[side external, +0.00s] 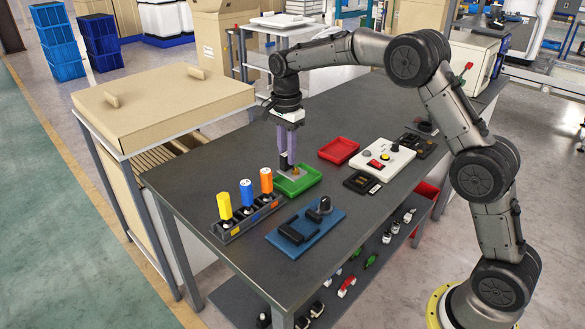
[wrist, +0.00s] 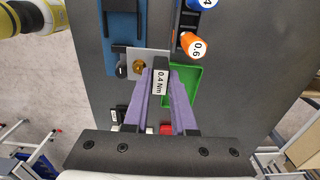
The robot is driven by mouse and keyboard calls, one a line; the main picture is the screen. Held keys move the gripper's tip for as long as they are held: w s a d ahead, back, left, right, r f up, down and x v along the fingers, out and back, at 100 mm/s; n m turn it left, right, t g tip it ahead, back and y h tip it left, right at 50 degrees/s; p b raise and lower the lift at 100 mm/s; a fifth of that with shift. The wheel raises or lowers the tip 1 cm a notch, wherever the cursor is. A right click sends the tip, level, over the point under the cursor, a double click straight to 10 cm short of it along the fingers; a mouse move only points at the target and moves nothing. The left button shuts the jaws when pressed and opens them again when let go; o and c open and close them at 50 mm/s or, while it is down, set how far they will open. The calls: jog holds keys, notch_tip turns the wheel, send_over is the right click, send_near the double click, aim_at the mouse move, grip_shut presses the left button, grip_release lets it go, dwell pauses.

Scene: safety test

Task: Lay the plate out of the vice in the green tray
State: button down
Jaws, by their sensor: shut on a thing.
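The grey plate (wrist: 136,60) carries a round brass-coloured piece and a black block with a "0.4 Nm" label. My gripper (wrist: 160,76) has its purple fingers closed on that black block. In the side view my gripper (side external: 290,155) points down over the green tray (side external: 310,184), with the plate (side external: 295,172) just under the fingertips. In the wrist view the plate overlaps the left edge of the green tray (wrist: 188,92). I cannot tell whether the plate touches the tray. The vice (side external: 292,232) stands on a blue base nearer the side camera, with no plate in it.
A rack (side external: 240,226) with yellow, blue and orange drivers stands left of the tray. A red tray (side external: 338,151) and a white control box (side external: 383,158) lie to the right. A cardboard-coloured lidded box (side external: 160,100) is beside the bench.

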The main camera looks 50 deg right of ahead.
jog(key=w+d, duration=0.8)
jog(key=d, duration=0.3)
jog(key=shift+w+f, duration=0.15)
jog(key=shift+f, duration=5.45)
jog(key=shift+f, duration=1)
jog(key=c, duration=0.7)
grip_release()
jog(key=shift+o, duration=0.2)
notch_tip(320, 180, up, 7)
